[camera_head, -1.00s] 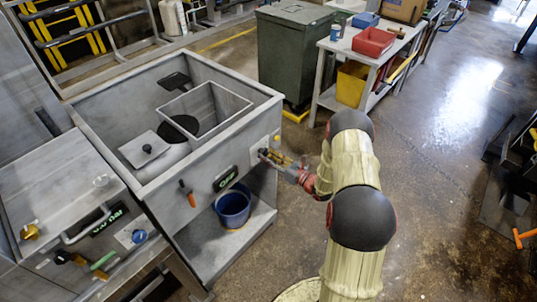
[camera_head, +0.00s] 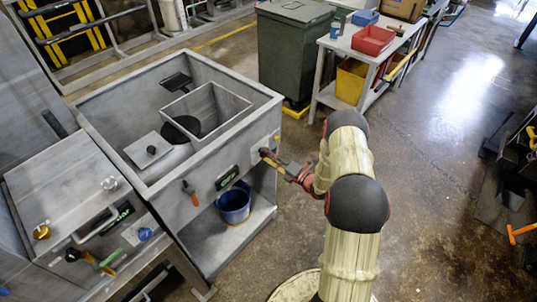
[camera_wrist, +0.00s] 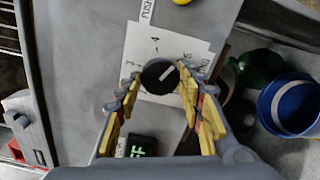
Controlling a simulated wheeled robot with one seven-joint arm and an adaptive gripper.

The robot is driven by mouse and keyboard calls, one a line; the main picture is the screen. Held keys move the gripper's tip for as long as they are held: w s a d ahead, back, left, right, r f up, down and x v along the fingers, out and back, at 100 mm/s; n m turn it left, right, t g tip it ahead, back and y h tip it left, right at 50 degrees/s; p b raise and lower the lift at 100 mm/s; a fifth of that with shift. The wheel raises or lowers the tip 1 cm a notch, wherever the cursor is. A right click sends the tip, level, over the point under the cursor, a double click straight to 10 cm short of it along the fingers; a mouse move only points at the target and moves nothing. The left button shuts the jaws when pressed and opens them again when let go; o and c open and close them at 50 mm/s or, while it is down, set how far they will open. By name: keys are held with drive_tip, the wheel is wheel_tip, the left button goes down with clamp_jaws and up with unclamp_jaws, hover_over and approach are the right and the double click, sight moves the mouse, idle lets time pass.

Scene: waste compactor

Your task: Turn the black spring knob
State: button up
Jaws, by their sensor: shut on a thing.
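The black knob (camera_wrist: 160,76) sits on a white plate (camera_wrist: 145,45) with printed numbers in the wrist view. Its white pointer line slants up and right, between the 4 and the 5. My gripper (camera_wrist: 160,88) has its yellow-padded fingers on both sides of the knob and is shut on it. In the head view my gripper (camera_head: 270,156) reaches the right end of the grey compactor's front panel (camera_head: 208,185). The knob is mostly hidden there by the fingers.
A green-lit display (camera_head: 227,178) and an orange-handled lever (camera_head: 188,193) are left of my gripper. A yellow button (camera_head: 277,137) is just above it. A blue bucket (camera_head: 234,205) stands on the shelf below.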

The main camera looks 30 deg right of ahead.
drive_tip(key=shift+d+m+p, duration=0.1)
drive_tip(key=shift+m+p, duration=0.35)
drive_tip(key=shift+m, duration=1.15)
drive_tip(key=o, duration=1.1)
drive_tip(key=shift+o, duration=0.3)
drive_tip(key=v, duration=1.2)
